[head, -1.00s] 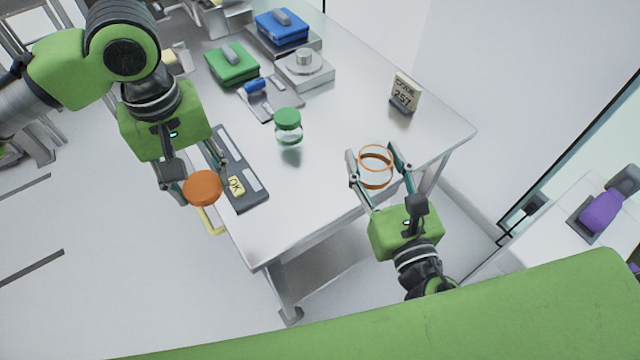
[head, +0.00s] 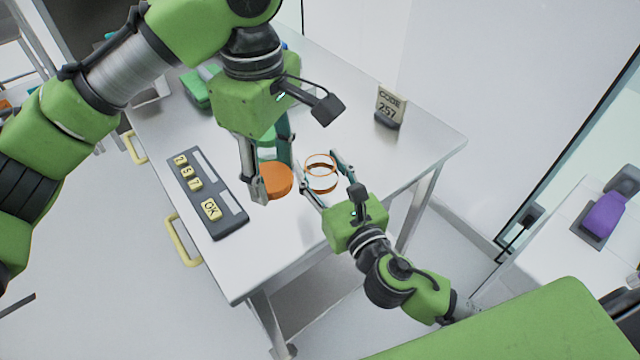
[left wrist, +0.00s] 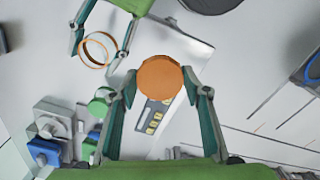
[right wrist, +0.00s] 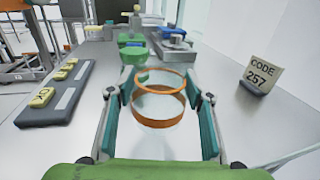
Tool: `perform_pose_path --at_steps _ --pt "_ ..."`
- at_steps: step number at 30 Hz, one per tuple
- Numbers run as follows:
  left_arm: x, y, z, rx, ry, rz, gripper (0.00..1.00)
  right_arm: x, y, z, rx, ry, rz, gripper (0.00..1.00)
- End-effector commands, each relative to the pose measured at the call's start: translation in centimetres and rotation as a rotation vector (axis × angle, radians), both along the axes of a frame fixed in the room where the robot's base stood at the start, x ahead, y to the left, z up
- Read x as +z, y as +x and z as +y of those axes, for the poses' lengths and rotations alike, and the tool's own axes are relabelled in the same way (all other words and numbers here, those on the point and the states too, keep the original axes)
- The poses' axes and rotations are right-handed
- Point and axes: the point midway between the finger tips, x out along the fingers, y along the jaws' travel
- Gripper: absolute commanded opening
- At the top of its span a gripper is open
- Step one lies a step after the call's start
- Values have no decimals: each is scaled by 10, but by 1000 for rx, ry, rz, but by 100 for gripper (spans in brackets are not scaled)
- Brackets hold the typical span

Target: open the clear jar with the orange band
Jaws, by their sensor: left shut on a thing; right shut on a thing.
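The clear jar with the orange band (head: 321,183) is in my right gripper (head: 321,174), which is shut around its sides near the table's front edge. The jar's top is open, with an orange rim, in the right wrist view (right wrist: 158,121). My left gripper (head: 274,182) is shut on the round orange lid (head: 276,180), just left of the jar and apart from it. The lid also shows between the fingers in the left wrist view (left wrist: 160,77), with the jar (left wrist: 98,48) off to its upper left.
A jar with a green lid (right wrist: 134,58) stands on the table behind, mostly hidden by my left gripper in the head view. A dark keypad (head: 208,195) with yellow keys lies left. A sign reading CODE 257 (head: 390,106) stands right.

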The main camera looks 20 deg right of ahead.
Motion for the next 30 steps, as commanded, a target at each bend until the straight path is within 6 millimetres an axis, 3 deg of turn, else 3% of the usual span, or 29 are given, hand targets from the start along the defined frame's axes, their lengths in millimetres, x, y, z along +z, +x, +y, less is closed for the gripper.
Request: perform_pose_path --at_steps 7,20,21,22,30 --pt "-12 0 0 -1 0 0 17 -34 0 0 0 0 1 0" --pt "-15 0 0 -1 0 0 17 -40 0 0 0 0 -1 0" --pt "-14 0 0 -1 0 0 17 -40 0 0 0 0 1 55" --pt "-14 0 0 -1 0 0 17 -40 0 0 0 0 1 63" --pt "-14 0 0 -1 0 0 17 -40 0 0 0 0 1 64"
